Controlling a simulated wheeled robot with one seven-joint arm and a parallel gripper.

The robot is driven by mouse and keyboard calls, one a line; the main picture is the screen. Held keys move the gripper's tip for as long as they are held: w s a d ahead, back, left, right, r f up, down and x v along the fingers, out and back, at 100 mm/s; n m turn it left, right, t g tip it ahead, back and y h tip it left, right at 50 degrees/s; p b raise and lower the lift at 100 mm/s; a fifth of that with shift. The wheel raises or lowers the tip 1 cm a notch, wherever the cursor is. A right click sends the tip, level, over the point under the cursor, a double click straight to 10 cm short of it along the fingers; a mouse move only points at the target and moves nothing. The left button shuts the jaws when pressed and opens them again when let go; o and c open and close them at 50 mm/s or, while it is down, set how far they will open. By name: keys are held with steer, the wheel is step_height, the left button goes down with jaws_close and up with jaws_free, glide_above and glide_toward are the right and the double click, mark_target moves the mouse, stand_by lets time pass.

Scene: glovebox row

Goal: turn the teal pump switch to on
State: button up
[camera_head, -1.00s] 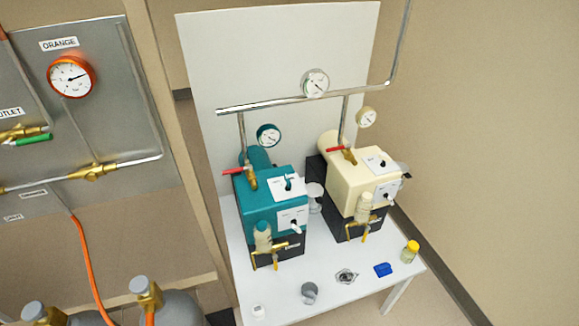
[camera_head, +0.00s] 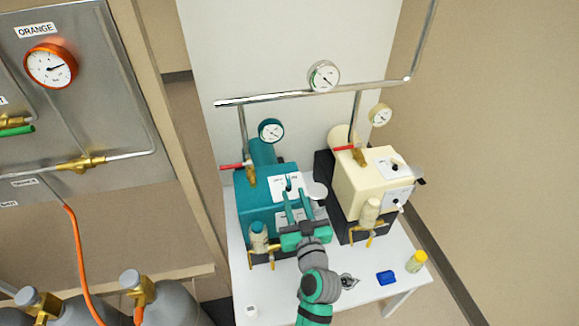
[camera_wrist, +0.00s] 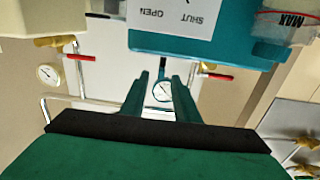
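The teal pump (camera_head: 255,190) stands on the left of the white table. My gripper (camera_head: 291,206) is over the pump's front part, just in front of that switch, and covers most of the pump's front plate. In the wrist view the two fingers (camera_wrist: 163,80) are apart with nothing between them. The teal pump body (camera_wrist: 235,45) and its plate with SHUT and OPEN (camera_wrist: 180,16) show above the fingers there. The switch does not show in the wrist view.
A cream pump (camera_head: 365,185) stands to the right. Red-handled valves, gauges and a metal pipe (camera_head: 290,97) are behind. A blue block (camera_head: 386,278) and a yellow-capped jar (camera_head: 416,261) lie at the table's front right. An orange gauge panel (camera_head: 95,95) is at left.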

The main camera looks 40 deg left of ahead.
steer(key=shift+w+a+r, duration=0.25)
steer(key=shift+w+a, duration=0.1)
steer(key=shift+a, duration=0.3)
steer(key=x, duration=0.9)
steer(key=shift+w+a, duration=0.2)
steer(key=shift+a, duration=0.15)
steer(key=shift+w, duration=0.15)
jaws_close()
